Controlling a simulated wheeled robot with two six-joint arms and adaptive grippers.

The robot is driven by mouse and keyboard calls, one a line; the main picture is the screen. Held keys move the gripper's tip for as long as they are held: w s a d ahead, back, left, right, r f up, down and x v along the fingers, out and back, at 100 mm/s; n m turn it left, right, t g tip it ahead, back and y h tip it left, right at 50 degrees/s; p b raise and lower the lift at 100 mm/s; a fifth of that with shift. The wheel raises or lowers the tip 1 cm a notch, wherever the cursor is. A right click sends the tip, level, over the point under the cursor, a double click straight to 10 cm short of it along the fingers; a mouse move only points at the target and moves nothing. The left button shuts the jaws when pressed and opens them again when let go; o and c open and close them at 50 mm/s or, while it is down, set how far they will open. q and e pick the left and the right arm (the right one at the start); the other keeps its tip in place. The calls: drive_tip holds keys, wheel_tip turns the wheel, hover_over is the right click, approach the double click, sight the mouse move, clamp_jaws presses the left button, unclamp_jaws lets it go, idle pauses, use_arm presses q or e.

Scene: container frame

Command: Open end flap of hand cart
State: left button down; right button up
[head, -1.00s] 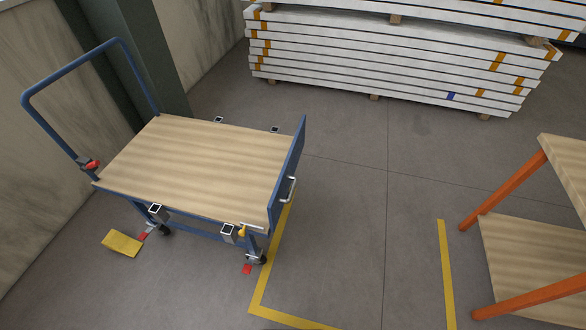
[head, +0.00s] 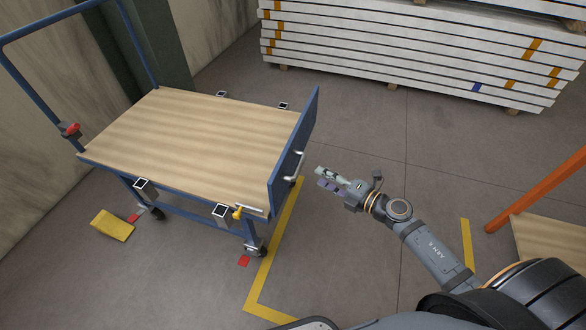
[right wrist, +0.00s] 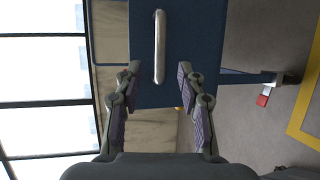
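The hand cart has a wooden deck (head: 190,145) and a blue frame. Its blue end flap (head: 290,150) stands upright at the deck's right end. A silver handle (head: 294,166) is on the flap's outer face. A yellow-knobbed latch (head: 238,212) sits at the near corner by the flap. My right gripper (head: 322,177) is just right of the handle, apart from it. In the right wrist view, the flap (right wrist: 190,60) and the handle (right wrist: 159,46) lie ahead, with the handle between the open, empty fingers (right wrist: 158,80). My left gripper is out of view.
A yellow wheel chock (head: 112,225) lies on the floor left of the cart. A stack of white boards (head: 410,60) is at the back. Floor between cart and boards is clear.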

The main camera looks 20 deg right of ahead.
sight(300, 164)
drive_tip(key=x, duration=1)
drive_tip(key=shift+w, duration=0.1)
drive_tip(key=shift+c, duration=0.2)
clamp_jaws()
